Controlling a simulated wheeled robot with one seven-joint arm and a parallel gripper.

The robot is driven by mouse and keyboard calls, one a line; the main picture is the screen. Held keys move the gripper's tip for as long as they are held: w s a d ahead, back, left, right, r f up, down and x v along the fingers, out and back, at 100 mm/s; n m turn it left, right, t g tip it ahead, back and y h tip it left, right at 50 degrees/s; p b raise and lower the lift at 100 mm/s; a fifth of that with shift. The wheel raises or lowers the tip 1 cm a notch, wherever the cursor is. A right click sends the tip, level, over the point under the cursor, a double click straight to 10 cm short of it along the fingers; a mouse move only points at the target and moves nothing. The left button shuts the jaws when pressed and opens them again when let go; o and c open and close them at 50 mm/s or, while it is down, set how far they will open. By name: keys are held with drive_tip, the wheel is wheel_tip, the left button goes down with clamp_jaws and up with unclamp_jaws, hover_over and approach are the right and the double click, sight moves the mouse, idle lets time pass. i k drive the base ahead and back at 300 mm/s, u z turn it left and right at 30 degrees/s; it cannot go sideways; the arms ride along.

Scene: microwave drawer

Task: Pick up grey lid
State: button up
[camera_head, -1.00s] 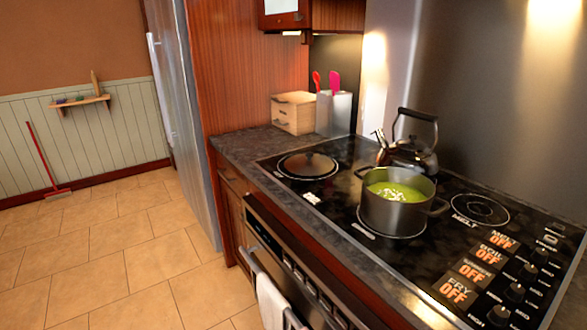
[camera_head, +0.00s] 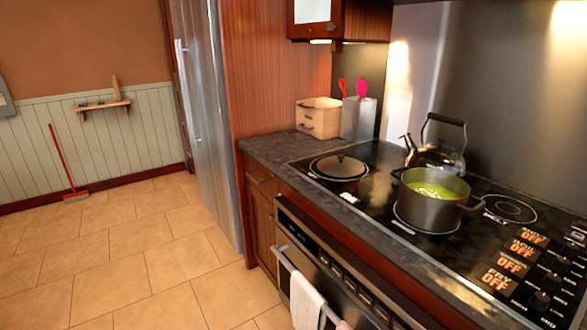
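The grey lid (camera_head: 338,166) lies flat on the left burner of the black stovetop, with its small knob upward. Nothing covers it. A dark pot (camera_head: 431,200) with green contents and no lid on it stands on the burner to its right. My gripper is not in view.
A kettle (camera_head: 436,156) stands behind the pot. A wooden box (camera_head: 317,120) and a utensil holder (camera_head: 358,118) stand at the back of the counter (camera_head: 268,148). The oven (camera_head: 335,268) front has towels (camera_head: 307,300) on its handle.

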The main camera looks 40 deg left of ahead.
sight(340, 166)
drive_tip(key=u, duration=2.5)
drive_tip(key=k, duration=0.85)
drive_tip(key=z, duration=1)
drive_tip(key=i, duration=1)
